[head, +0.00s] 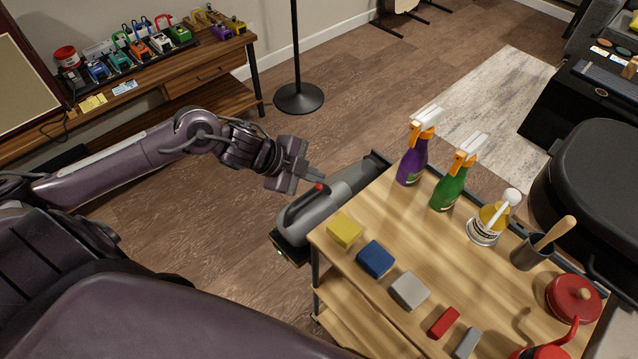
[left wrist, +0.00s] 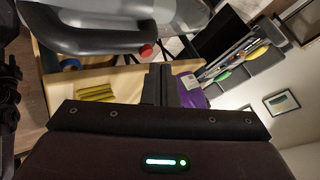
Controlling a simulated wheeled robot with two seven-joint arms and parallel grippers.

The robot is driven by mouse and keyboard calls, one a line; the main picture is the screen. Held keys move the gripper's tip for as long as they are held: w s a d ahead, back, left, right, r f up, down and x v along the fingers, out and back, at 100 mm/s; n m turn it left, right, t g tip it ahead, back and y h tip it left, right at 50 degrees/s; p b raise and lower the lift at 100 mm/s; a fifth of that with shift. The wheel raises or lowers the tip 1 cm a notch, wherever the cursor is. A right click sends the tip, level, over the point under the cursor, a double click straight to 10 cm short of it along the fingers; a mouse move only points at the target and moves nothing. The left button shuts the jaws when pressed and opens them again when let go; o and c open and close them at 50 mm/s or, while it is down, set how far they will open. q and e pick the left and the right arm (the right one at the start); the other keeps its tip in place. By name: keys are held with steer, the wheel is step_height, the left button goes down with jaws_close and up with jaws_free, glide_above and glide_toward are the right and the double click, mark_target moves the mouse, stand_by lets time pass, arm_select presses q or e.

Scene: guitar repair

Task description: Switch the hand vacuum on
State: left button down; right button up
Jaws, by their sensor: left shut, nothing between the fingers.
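The grey hand vacuum (head: 345,196) is at the left edge of the wooden cart, with a dark lower part and a raised handle. A red button (head: 319,187) is on top of its handle. In the left wrist view the vacuum (left wrist: 100,40) fills the top left, with the red button (left wrist: 146,50) near the fingers. My left gripper (head: 312,177) is shut and empty, its fingertips close to the button; I cannot tell whether they touch. It also shows in the left wrist view (left wrist: 172,78). My right gripper is not in view.
The cart top (head: 400,235) holds a yellow block (head: 344,230), a blue block (head: 375,259), more blocks, a purple spray bottle (head: 413,160) and a green one (head: 450,188). A stand base (head: 298,98) is on the floor behind.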

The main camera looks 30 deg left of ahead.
mark_target(314, 188)
arm_select(q)
steer(key=shift+f, duration=0.1)
stand_by(0.5)
steer(key=shift+f, duration=0.35)
steer(key=shift+f, duration=0.15)
stand_by(0.3)
steer(key=shift+r+p, duration=0.6)
steer(key=shift+r, duration=0.1)
step_height(314, 188, up, 6)
steer(key=p, duration=0.6)
stand_by(0.3)
